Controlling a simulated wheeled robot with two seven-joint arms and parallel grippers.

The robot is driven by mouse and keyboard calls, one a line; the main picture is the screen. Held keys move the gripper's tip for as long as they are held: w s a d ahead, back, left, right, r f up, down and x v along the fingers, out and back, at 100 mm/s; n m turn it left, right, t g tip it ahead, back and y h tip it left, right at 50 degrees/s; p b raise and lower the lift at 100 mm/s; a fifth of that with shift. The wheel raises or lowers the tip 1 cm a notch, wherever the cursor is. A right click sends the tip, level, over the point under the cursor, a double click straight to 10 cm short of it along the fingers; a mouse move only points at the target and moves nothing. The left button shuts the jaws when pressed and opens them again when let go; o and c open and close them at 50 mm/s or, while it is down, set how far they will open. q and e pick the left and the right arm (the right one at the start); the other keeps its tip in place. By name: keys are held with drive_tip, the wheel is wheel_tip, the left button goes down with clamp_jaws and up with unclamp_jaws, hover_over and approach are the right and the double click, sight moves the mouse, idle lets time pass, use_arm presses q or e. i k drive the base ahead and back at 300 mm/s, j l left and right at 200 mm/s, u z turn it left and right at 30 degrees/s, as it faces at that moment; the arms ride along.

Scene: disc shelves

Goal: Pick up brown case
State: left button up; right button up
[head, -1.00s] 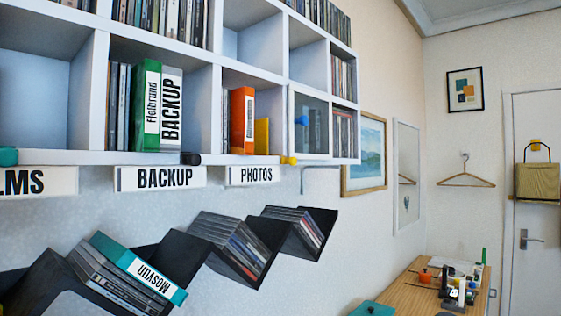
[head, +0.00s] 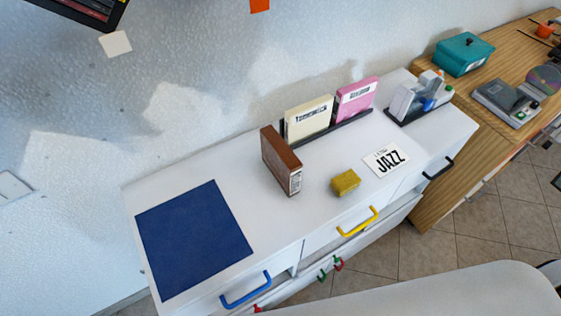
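The brown case (head: 280,162) stands upright on the white cabinet top, a little left of its middle. Its narrow end with a small pale label faces the front. It stands just in front of the left end of a black rack; I cannot tell whether they touch. Neither of my grippers shows in the head view.
The black rack (head: 345,128) holds a cream case (head: 309,119) and a pink case (head: 356,98). A yellow sponge-like block (head: 345,182) and a JAZZ card (head: 387,160) lie right of the brown case. A blue mat (head: 193,240) lies left. A wooden desk (head: 440,190) adjoins at right.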

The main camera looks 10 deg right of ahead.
sight(286, 168)
drive_tip(key=k+l+z, duration=0.15)
drive_tip(key=k+z, duration=0.2)
drive_tip(key=z, duration=0.15)
drive_tip(key=k+l+z, duration=0.25)
drive_tip(key=z, duration=0.25)
drive_tip(key=k+l, duration=0.05)
drive_tip(key=k, duration=0.05)
